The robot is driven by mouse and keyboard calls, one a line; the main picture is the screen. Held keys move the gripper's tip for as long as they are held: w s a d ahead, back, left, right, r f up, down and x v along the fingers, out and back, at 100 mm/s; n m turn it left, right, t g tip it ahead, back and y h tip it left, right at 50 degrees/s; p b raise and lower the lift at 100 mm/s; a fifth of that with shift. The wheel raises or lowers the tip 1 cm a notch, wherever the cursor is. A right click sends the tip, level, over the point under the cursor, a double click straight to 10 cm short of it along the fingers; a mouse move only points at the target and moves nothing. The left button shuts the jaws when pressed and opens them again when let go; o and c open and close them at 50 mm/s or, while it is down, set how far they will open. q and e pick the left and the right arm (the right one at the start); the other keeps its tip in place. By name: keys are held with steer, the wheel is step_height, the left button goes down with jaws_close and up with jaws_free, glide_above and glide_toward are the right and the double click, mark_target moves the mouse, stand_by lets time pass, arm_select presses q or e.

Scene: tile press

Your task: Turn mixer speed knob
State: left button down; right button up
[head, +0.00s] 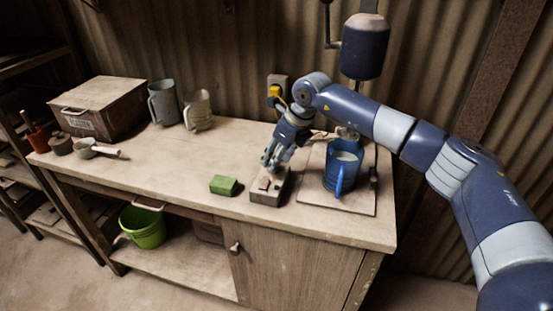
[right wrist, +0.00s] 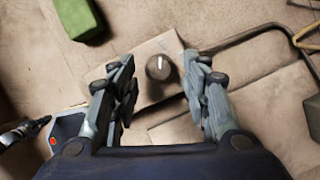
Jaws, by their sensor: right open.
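The mixer has a dark blue motor head (head: 364,47) above a blue jug (head: 341,170) with pale contents. A small beige control box (head: 266,195) sits on the bench left of the jug. In the right wrist view, its dark round knob (right wrist: 158,67) bears a white pointer line aimed towards the picture's top. My right gripper (head: 270,161) is above the box with fingers pointing down. In the wrist view, its open fingers (right wrist: 156,72) stand on either side of the knob, with gaps visible. The knob is hard to make out in the head view. My left gripper is not in view.
A green block (head: 224,185) lies left of the box and shows in the wrist view (right wrist: 78,17). A dark cable (right wrist: 240,38) runs from the box. Two metal jugs (head: 163,103) (head: 198,110) and a wooden chest (head: 100,107) stand farther left.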

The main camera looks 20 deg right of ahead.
steer(key=v, duration=1)
steer(key=shift+s+r, duration=0.2)
steer(key=shift+r, duration=0.15)
steer(key=shift+d, duration=0.15)
